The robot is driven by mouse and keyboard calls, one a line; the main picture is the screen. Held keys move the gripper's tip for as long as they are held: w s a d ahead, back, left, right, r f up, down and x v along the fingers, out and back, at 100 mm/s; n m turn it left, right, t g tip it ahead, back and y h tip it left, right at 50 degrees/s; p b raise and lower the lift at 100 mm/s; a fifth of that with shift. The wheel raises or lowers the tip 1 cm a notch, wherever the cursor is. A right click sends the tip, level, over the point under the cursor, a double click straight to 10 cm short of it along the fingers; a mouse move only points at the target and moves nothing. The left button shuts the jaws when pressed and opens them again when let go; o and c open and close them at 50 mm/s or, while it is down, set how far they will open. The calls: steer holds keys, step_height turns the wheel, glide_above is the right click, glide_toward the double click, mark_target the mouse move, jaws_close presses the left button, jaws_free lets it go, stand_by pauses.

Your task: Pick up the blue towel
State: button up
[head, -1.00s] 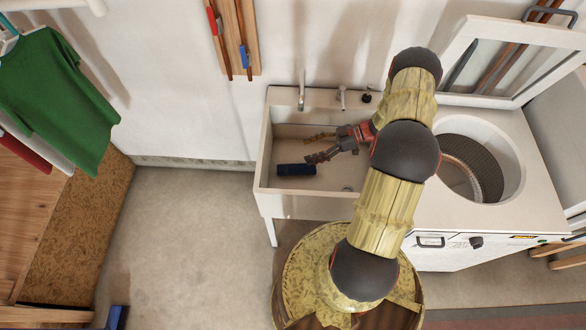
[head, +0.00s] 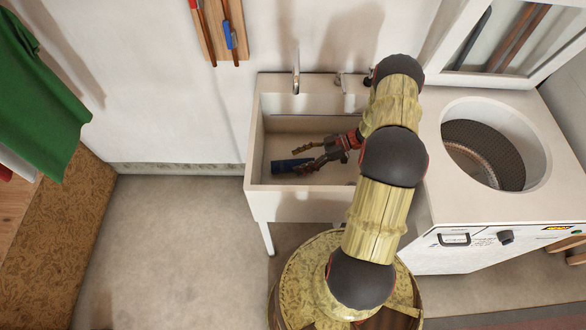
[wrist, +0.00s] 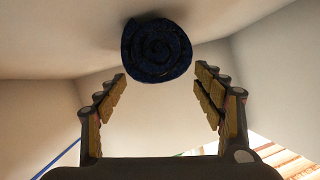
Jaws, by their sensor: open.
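The blue towel (head: 286,166) is a dark blue roll lying in the basin of the white sink (head: 255,150), toward its left side. In the wrist view the end of the rolled towel (wrist: 157,50) shows its spiral, just beyond the fingertips and centred between them. My gripper (head: 309,158) reaches into the sink from the right, its fingers pointing left at the towel's right end. In the wrist view my gripper (wrist: 160,82) is open, with nothing between the fingers. In the head view a fingertip overlaps the towel's near end; I cannot tell if they touch.
The sink walls enclose the towel and gripper. A faucet (head: 296,70) stands at the back rim. A top-loading washer (head: 470,205) with its lid (head: 500,45) raised stands to the right. Green clothing (head: 40,95) hangs at the left. Floor left of the sink is clear.

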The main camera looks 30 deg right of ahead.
mark_target(284, 165)
steer(key=b+x, duration=0.2)
steer(key=x, duration=0.4)
steer(key=shift+w+a+r, duration=0.1)
steer(key=shift+w+a, duration=0.1)
steer(key=shift+c, duration=0.9)
steer(key=c, duration=1.1)
